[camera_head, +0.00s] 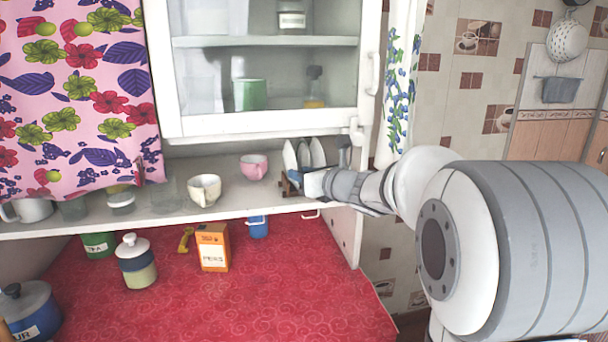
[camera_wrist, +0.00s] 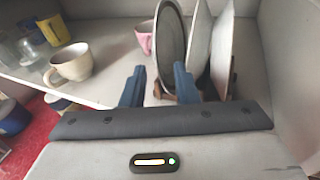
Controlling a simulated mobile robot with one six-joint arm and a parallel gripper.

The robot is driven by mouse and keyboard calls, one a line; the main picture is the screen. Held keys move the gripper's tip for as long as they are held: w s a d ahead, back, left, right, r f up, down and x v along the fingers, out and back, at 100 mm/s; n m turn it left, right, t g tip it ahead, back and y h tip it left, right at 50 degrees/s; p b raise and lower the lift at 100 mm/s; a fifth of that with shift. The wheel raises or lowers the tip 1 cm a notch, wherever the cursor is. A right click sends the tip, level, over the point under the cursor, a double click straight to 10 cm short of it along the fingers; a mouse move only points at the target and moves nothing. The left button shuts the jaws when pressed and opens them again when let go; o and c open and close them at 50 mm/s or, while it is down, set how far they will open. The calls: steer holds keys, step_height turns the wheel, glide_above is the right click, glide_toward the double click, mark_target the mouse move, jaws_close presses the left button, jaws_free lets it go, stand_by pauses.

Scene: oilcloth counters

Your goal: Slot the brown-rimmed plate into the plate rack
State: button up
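A plate with a dark rim and greyish face (camera_wrist: 171,38) stands on edge, leftmost of three upright plates; its rim looks dark, and I cannot be sure it is brown. In the head view the leftmost plate (camera_head: 290,158) stands on the shelf. The plate rack (camera_wrist: 160,91) shows only as small brown wooden parts under the plates, and in the head view as a brown bit (camera_head: 286,187). My gripper (camera_wrist: 158,80) is open, its blue fingers apart just in front of the dark-rimmed plate's lower part. Whether a finger touches it cannot be told.
Two whitish plates (camera_wrist: 198,38) (camera_wrist: 223,50) stand close right, beside the cabinet's side wall. A pink cup (camera_head: 254,167) and a cream cup (camera_head: 205,190) stand left on the shelf (camera_head: 235,199). The glazed cabinet (camera_head: 262,122) hangs above.

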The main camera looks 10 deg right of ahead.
steer(key=shift+f, duration=0.1)
steer(key=v, duration=0.8)
steer(key=s+a+f+n+g, duration=0.85)
steer(key=s+f+n, duration=0.35)
steer(key=n, duration=0.4)
steer(key=s+d+f+n+g+h, duration=0.2)
steer(key=s+d+f+n+h, duration=0.1)
steer(key=s+n, duration=0.4)
steer(key=s+d+f+n+g+h, duration=0.1)
steer(key=s+d+f+n+h, duration=0.2)
steer(key=s+n, duration=0.4)
steer(key=shift+s+f+n+g+h+b, duration=0.4)
steer(key=shift+f+n+h, duration=0.1)
steer(key=shift+f+n, duration=0.35)
